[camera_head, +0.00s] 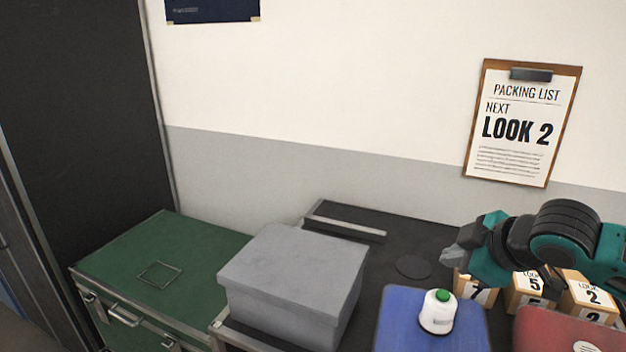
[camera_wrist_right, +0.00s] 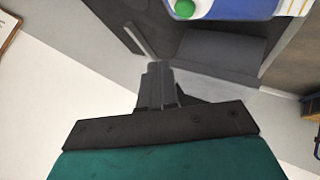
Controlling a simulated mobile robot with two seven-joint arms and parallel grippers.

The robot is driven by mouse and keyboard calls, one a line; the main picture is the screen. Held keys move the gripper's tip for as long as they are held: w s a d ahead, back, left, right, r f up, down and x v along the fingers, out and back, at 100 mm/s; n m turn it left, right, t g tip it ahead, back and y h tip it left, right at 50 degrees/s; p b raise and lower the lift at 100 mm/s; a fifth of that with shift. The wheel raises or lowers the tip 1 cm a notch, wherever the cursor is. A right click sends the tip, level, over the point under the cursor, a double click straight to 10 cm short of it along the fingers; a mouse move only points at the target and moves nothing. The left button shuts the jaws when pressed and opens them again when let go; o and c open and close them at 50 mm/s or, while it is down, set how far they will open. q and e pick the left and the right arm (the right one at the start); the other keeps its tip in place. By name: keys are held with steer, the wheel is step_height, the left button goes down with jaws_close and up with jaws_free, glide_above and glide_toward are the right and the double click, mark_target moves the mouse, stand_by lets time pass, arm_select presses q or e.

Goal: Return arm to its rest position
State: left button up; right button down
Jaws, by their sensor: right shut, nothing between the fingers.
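My right arm, teal and black, comes in from the right edge of the head view. Its gripper (camera_head: 453,258) points left, raised in front of the wall and above the dark counter. In the right wrist view its fingers (camera_wrist_right: 158,84) are together with nothing between them. My left gripper is in neither view.
A grey lidded box (camera_head: 293,273) stands beside a green trunk (camera_head: 160,270). A white device with a green top (camera_head: 438,312) sits on a blue surface (camera_head: 405,325). A clipboard (camera_head: 522,125) hangs behind.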

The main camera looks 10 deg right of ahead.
steer(key=s+a+f, duration=0.3)
steer(key=f, duration=0.1)
steer(key=s+a+f+m+g, duration=0.1)
steer(key=s+a+f, duration=0.2)
steer(key=f, duration=0.1)
steer(key=s+a+f+m+g+y, duration=0.1)
steer(key=s+a+f, duration=0.2)
steer(key=f, duration=0.1)
steer(key=shift+a, duration=0.4)
steer(key=s+f+m+g+h, duration=0.1)
steer(key=s+f+m+g, duration=0.15)
steer(key=s, duration=0.45)
steer(key=s+f+m+g+h, duration=0.1)
steer(key=s+f+m, duration=0.3)
steer(key=s, duration=0.4)
steer(key=w+a+f+t+y, duration=0.1)
steer(key=w+a+f+t, duration=0.1)
steer(key=w+f+t, duration=0.5)
step_height(320, 180, down, 3)
steer(key=shift+w+r, duration=0.2)
steer(key=shift+w, duration=0.1)
